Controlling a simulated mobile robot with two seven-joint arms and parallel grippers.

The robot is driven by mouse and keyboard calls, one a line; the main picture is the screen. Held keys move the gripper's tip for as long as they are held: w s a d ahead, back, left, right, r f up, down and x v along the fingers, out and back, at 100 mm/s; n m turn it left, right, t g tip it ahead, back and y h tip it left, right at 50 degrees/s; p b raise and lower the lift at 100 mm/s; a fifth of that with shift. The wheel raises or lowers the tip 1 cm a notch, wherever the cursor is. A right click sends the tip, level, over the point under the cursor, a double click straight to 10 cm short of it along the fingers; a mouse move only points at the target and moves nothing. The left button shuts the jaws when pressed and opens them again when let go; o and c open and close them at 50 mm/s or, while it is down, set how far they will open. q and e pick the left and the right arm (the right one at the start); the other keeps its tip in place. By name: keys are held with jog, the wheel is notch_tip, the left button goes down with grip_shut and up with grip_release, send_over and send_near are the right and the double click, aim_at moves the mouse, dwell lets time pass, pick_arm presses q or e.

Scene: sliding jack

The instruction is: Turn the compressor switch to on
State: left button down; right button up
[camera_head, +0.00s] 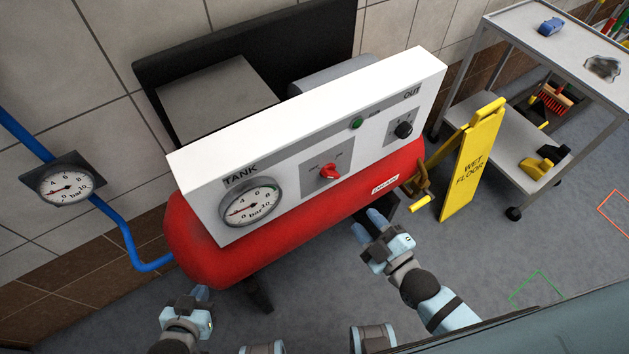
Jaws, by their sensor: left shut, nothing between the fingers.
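The compressor has a red tank (206,250) with a white panel (205,178) on top. The red rotary switch (329,171) sits mid-panel on a grey plate, with small labels above it too small to read surely. I cannot tell which label it points to. My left gripper (199,293) is shut and empty, low in front of the tank's left end, well below the switch. My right gripper (366,223) has its fingers apart and empty, in front of the tank's right part, below the panel. Neither gripper touches the switch.
The panel also carries a TANK gauge (249,202), a green light (356,123) and a black OUT knob (403,130). A wall gauge (65,186) with a blue hose is left. A yellow wet floor sign (472,165) and grey cart (540,52) stand right.

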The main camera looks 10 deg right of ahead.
aim_at(332, 177)
jog(key=p+x, duration=0.1)
jog(key=x, duration=1)
jog(key=shift+w, duration=0.45)
jog(key=shift+w+a, duration=0.25)
jog(key=shift+w, duration=0.45)
jog(key=shift+c, duration=0.4)
grip_shut()
